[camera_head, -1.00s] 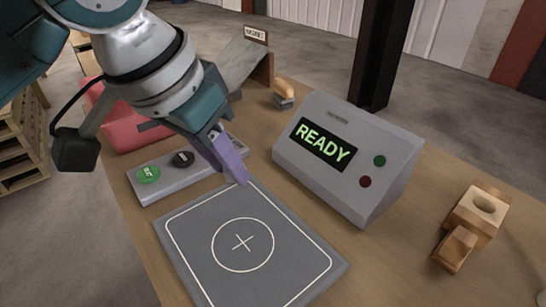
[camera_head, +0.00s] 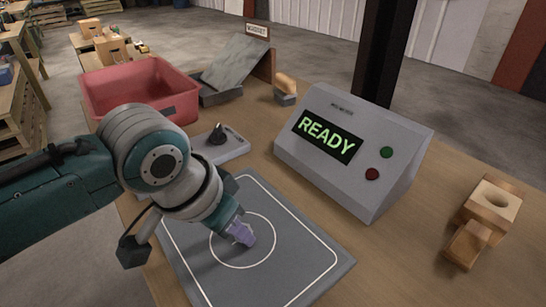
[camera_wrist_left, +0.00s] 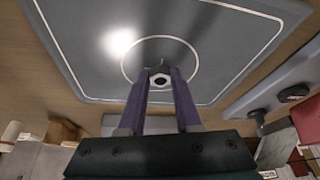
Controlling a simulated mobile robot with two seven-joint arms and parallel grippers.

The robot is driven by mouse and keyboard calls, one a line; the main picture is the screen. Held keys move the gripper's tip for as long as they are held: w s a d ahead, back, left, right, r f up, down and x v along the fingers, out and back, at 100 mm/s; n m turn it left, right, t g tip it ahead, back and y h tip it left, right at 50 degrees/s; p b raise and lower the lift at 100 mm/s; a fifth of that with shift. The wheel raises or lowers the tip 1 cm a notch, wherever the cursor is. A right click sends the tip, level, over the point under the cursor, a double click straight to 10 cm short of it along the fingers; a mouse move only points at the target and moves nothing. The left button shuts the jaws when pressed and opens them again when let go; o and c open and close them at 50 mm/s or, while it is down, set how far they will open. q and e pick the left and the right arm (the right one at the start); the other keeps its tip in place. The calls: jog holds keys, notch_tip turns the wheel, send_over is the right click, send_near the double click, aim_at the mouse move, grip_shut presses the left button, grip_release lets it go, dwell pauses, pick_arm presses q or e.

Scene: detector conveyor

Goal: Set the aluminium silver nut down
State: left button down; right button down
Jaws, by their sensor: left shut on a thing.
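My left gripper (camera_head: 243,236) is over the circle marked on the grey mat (camera_head: 314,257). In the left wrist view its two purple fingers (camera_wrist_left: 160,88) are shut on the silver nut (camera_wrist_left: 160,80), a small piece with a dark hole, held between the fingertips. The mat's circle (camera_wrist_left: 190,46) lies behind the nut there. In the head view the fingers hide the nut. I cannot tell whether the nut touches the mat. My right gripper is not in view.
A grey console (camera_head: 350,150) reading READY stands beyond the mat. A red bin (camera_head: 140,88), a grey ramp (camera_head: 235,65) and a control strip with a black knob (camera_head: 217,136) are at the back left. A wooden block with a hole (camera_head: 488,212) is at the right.

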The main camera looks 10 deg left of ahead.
pick_arm(q)
jog(key=shift+f, duration=0.15)
jog(key=c, duration=0.6)
grip_release()
jog(key=shift+r, duration=0.3)
jog(key=p+v, duration=0.4)
jog(key=v, duration=0.8)
jog(key=s+a+f+n+y, duration=0.1)
jog(key=s+a, duration=0.3)
jog(key=s, duration=1.2)
jog(key=shift+n+g+y, duration=0.3)
jog(key=shift+n, duration=0.5)
